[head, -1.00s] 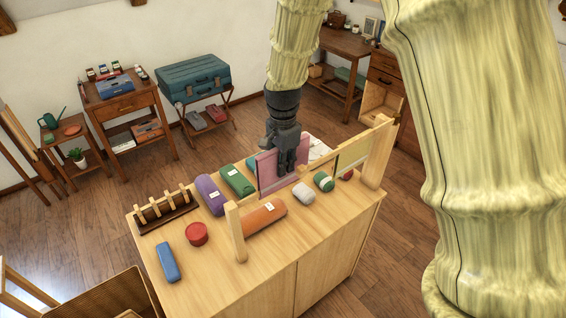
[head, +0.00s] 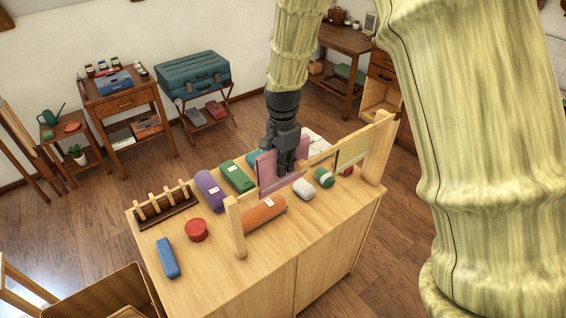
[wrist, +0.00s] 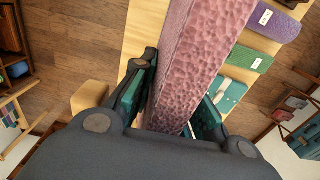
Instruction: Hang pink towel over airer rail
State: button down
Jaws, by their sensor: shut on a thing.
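The pink towel (head: 267,168) hangs at the wooden airer rail (head: 322,156) on the cabinet top, with parts of it showing on both sides of my gripper (head: 286,166). In the wrist view the towel (wrist: 195,60) runs as a thick folded band between the two fingers of my gripper (wrist: 172,108), which are shut on it. My gripper points down above the cabinet. The gripper hides part of the rail and towel, so I cannot tell whether the towel straddles the rail.
An olive cloth (head: 352,150) hangs near the rail's right post (head: 378,150). Around the airer lie an orange roll (head: 264,213), purple roll (head: 210,190), green roll (head: 237,176), red tin (head: 196,230) and blue case (head: 167,257). The cabinet's front strip (head: 225,272) is clear.

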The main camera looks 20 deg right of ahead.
notch_tip(320, 180, down, 10)
jog(key=b, duration=0.4)
jog(key=shift+r, duration=0.2)
dwell(4.0)
jog(key=c, duration=1.3)
grip_release()
jog(key=shift+r, duration=0.1)
notch_tip(320, 180, up, 12)
jog(key=shift+f, duration=0.1)
